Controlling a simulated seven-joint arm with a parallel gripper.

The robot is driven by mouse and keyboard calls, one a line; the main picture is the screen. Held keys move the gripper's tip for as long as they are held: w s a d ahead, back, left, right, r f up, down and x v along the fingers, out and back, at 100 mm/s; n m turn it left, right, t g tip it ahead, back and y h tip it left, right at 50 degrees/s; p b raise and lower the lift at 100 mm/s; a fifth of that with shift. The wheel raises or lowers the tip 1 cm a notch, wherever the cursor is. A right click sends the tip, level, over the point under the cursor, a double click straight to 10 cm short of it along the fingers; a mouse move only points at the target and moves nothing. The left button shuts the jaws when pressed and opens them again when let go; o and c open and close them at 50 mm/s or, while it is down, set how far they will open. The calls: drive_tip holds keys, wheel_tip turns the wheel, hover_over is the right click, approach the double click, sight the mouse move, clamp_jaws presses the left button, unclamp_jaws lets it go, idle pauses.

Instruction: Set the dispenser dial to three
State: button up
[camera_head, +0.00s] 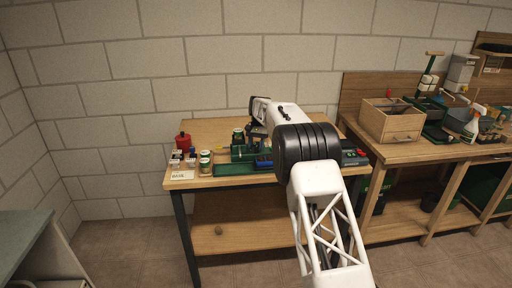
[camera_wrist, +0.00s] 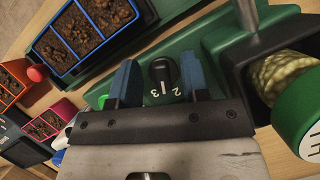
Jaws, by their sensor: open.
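The black dial knob (camera_wrist: 163,70) sits on the green dispenser (camera_wrist: 196,42) in the wrist view. A 3 shows at its lower left and a 2 at its lower right, with a short white mark between them. I cannot tell whether that mark is a pointer or another numeral. My gripper (camera_wrist: 159,76) is open, with one blue finger on each side of the knob. Gaps show between the fingers and the knob; their height over it is hard to judge. In the head view my arm reaches over the bench and the dial is too small to make out.
A seedling tray (camera_wrist: 60,42) with soil-filled cells lies at the upper left of the wrist view. A green-lidded jar (camera_wrist: 301,112) and a metal post (camera_wrist: 247,14) stand close at the right. A red container (camera_head: 183,142) stands on the bench's left; a wooden box (camera_head: 391,124) is farther right.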

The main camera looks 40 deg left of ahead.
drive_tip(key=shift+c, duration=0.4)
drive_tip(key=c, duration=0.5)
drive_tip(key=shift+c, duration=0.2)
drive_tip(key=shift+m, duration=0.6)
clamp_jaws()
drive_tip(key=shift+s+a+f+m+g+y, duration=0.15)
drive_tip(key=shift+m+y, duration=0.4)
drive_tip(key=shift+m, duration=0.55)
drive_tip(key=shift+w+d+f+m+g+y, duration=0.15)
drive_tip(key=shift+m+y, duration=0.4)
drive_tip(key=shift+m, duration=0.55)
drive_tip(key=shift+s+a, duration=0.1)
drive_tip(key=o, duration=0.6)
unclamp_jaws()
drive_tip(key=shift+r, duration=0.15)
